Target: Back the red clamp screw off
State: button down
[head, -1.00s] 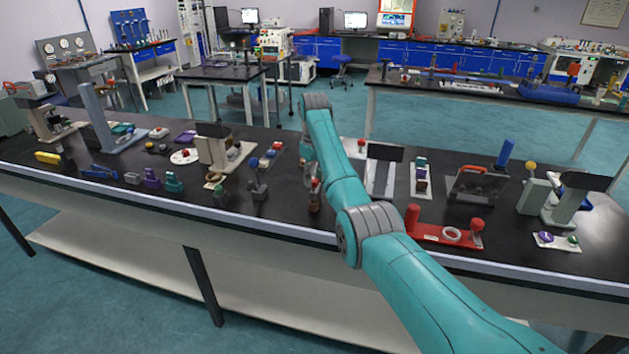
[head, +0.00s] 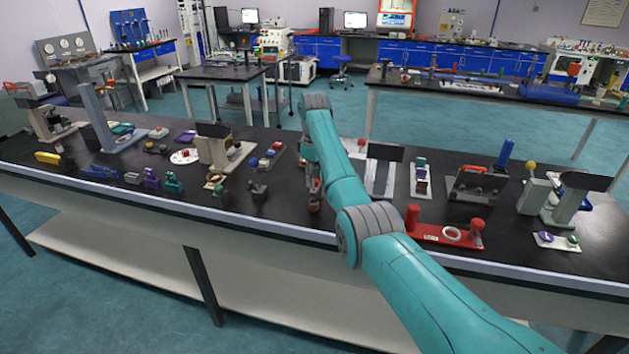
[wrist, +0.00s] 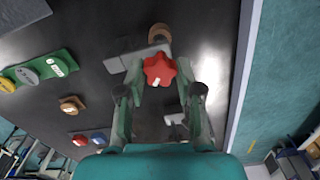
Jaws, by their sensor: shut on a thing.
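The red clamp screw (wrist: 158,69) has a lobed, star-shaped head with a small white mark on it. In the wrist view it sits between the fingertips of my gripper (wrist: 160,76), which is shut on it from both sides. Below the screw, its stem and seat are hidden by the head. A grey block and a brown round part (wrist: 159,33) show just beyond it. In the head view my gripper (head: 313,187) is low over the front part of the bench, and the screw is hidden behind it there.
The black bench top (head: 285,215) has its front edge close by. A grey stand (head: 259,188) is to the left and a red fixture with a white ring (head: 440,236) to the right. A green strip with round pieces (wrist: 40,70) lies left in the wrist view.

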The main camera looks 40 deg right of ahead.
jog(key=n, duration=0.4)
dwell(0.3)
jog(key=n, duration=0.5)
jog(key=shift+f, duration=0.1)
jog(key=c, duration=0.9)
grip_release()
